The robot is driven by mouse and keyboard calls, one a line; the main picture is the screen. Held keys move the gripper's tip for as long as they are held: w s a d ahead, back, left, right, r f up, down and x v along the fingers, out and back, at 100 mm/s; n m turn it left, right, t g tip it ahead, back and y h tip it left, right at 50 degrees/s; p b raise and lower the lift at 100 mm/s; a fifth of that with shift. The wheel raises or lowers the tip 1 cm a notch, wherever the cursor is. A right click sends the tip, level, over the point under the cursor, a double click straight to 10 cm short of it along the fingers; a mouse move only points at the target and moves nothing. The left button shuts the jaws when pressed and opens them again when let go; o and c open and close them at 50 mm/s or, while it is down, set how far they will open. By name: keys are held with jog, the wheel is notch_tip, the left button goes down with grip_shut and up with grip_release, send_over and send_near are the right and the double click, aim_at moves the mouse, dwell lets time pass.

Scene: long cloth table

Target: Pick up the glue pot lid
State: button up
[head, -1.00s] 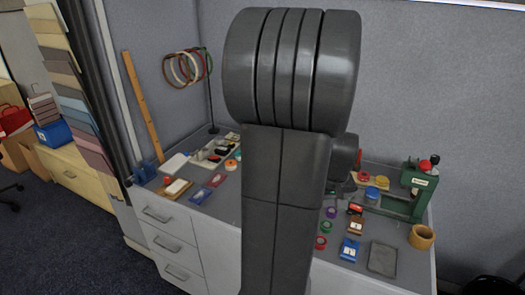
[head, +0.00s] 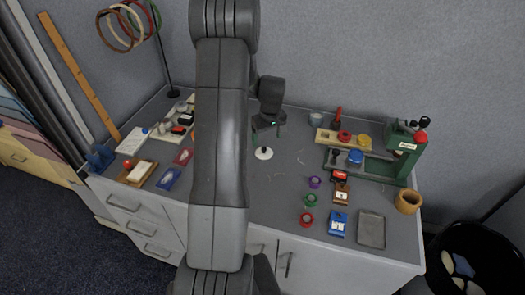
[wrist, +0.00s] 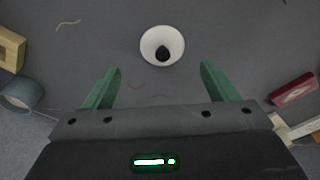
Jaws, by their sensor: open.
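The glue pot lid looks to be the white disc with a black knob (head: 264,153), lying on the grey tabletop near the middle. In the wrist view the white lid (wrist: 148,46) sits ahead of and between my fingertips, knob facing the camera. My gripper (wrist: 157,76) is open, with its green fingers spread and nothing between them. In the head view my gripper (head: 266,128) is partly hidden by its own wrist, just behind and above the lid. A gap to the lid shows in the wrist view.
A grey-blue pot (head: 316,118) stands near the back, beside a wooden tray (head: 328,136). A green press (head: 404,155) is at right. Tape rolls (head: 310,201) and a grey tray (head: 371,230) lie front right. The tabletop around the lid is clear.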

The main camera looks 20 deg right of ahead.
aim_at(264, 149)
jog(key=shift+w+a+f+p, duration=0.1)
jog(key=shift+w+f+p, duration=0.2)
jog(key=shift+f, duration=0.85)
jog(key=shift+w+a+f+p, duration=0.1)
jog(key=shift+f+p, duration=0.25)
jog(key=shift+f, duration=0.8)
jog(key=shift+w+a+f+p, duration=0.1)
jog(key=shift+w+f+p, duration=0.2)
jog(key=shift+f, duration=0.85)
jog(key=shift+s, duration=0.1)
jog(key=c, duration=1)
